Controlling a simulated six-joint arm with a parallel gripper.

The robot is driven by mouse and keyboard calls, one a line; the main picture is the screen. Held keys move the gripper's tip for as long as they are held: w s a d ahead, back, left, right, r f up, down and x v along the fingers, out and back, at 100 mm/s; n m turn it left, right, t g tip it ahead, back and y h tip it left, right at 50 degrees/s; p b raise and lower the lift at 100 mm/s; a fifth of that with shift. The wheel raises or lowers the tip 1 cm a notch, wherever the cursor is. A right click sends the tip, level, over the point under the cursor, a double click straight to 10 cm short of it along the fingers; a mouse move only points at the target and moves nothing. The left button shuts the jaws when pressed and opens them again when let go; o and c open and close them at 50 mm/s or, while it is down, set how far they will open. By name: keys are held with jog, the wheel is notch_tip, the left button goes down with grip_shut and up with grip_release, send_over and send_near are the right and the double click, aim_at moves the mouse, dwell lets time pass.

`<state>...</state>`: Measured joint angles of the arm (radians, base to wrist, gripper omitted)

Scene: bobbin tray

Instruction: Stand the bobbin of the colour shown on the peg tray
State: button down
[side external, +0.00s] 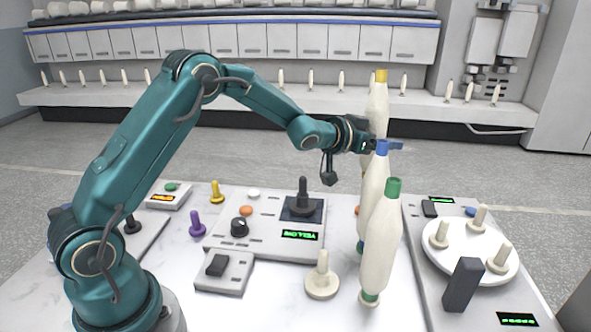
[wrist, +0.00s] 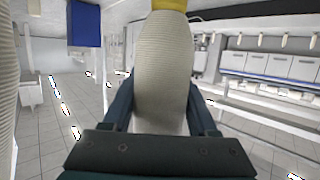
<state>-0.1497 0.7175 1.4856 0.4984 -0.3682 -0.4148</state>
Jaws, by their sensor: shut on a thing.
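A green-lit display (side external: 300,235) reads YELLOW. My gripper (side external: 372,143) is shut on the yellow-topped bobbin (side external: 378,103), a tall cream cone of thread. In the wrist view this bobbin (wrist: 163,75) stands upright between the jaws. Its lower end is hidden behind the blue-topped bobbin (side external: 375,190), so I cannot tell whether it is raised. The green-topped bobbin (side external: 382,245) stands in front. The round white peg tray (side external: 455,262) on the right carries cream pegs (side external: 480,217), and no bobbin stands on them.
The blue-topped and green-topped bobbins stand close to my gripper, towards the camera. A cream peg on a round base (side external: 322,284) is left of them. A black block (side external: 463,284) stands in front of the tray. A joystick (side external: 303,195) is on the panel.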

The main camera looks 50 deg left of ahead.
jog(key=s+a, duration=0.8)
jog(key=s, duration=0.3)
jog(key=shift+s+a+r+y, duration=0.15)
jog(key=shift+a+r+y, duration=0.15)
jog(key=shift+r, duration=0.15)
jog(key=shift+f, duration=0.15)
dwell(0.3)
jog(key=shift+f, duration=0.35)
jog(key=shift+f, duration=0.15)
jog(key=shift+f, duration=1.8)
